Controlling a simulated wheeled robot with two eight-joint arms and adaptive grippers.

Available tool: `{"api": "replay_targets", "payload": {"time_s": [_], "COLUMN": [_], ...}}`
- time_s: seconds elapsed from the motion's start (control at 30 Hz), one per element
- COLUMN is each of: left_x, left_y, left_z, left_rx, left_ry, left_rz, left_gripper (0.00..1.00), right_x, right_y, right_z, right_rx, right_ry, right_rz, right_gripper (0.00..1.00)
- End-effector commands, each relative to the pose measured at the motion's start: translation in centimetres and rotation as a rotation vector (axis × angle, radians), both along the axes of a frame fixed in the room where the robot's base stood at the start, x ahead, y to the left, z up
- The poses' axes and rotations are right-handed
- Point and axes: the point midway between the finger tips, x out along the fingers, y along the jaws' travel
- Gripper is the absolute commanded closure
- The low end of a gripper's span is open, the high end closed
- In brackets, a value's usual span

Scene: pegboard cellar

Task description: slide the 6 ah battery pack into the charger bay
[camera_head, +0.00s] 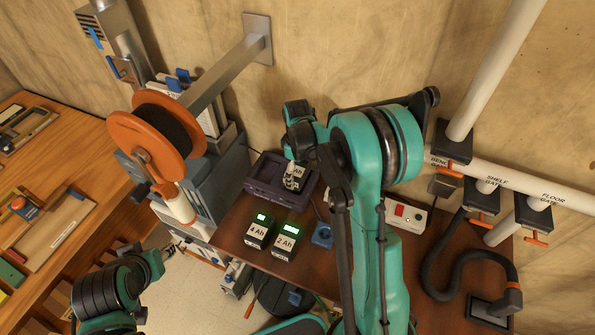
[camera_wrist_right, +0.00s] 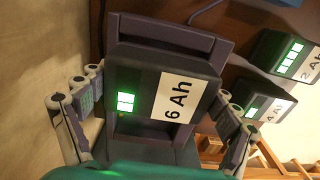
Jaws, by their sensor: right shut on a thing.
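The dark 6 Ah battery pack (camera_wrist_right: 150,78) has a white label and a lit green display. My right gripper (camera_wrist_right: 155,112) is shut on it, with one finger at each side. The purple-grey charger (camera_wrist_right: 172,33) shows behind and around the pack in the wrist view. In the head view the charger (camera_head: 262,187) stands on the brown table, and the pack (camera_head: 299,171) is over its right part, mostly hidden by my right gripper (camera_head: 291,181). I cannot tell how deep the pack sits. Only part of my left arm shows at lower left.
The 4 Ah pack (camera_head: 259,231) and 2 Ah pack (camera_head: 287,240) stand in front of the charger. A blue object (camera_head: 322,235) and a grey box with a red switch (camera_head: 405,216) are to the right. An orange reel (camera_head: 155,137) stands at left.

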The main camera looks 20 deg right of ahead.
Motion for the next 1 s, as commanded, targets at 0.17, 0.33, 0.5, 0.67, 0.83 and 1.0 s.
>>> {"api": "replay_targets", "payload": {"time_s": [0.17,0.33,0.5,0.67,0.83,1.0], "left_x": [0.0,0.0,-0.01,-0.01,0.0,0.0], "left_y": [0.0,0.0,0.0,0.0,0.0,0.0], "left_z": [-0.27,-0.53,-0.77,-0.9,-0.87,-0.89], "left_rx": [0.0,0.0,0.0,0.0,0.0,0.0], "left_ry": [0.0,0.0,0.0,0.0,0.0,0.0], "left_rz": [0.0,0.0,0.0,0.0,0.0,0.0], "left_gripper": [0.6,0.6,0.6,0.6,0.6,0.6], "right_x": [0.01,0.01,0.01,0.01,0.01,0.01], "right_y": [-0.01,0.0,0.0,0.0,0.0,0.0], "right_z": [-0.25,-0.49,-0.73,-0.86,-0.83,-0.85], "right_rx": [0.0,0.0,0.0,0.0,0.0,0.0], "right_ry": [0.0,0.0,0.0,0.0,0.0,0.0], "right_rz": [0.0,0.0,0.0,0.0,0.0,0.0], "right_gripper": [0.36,0.36,0.36,0.36,0.36,0.36]}}
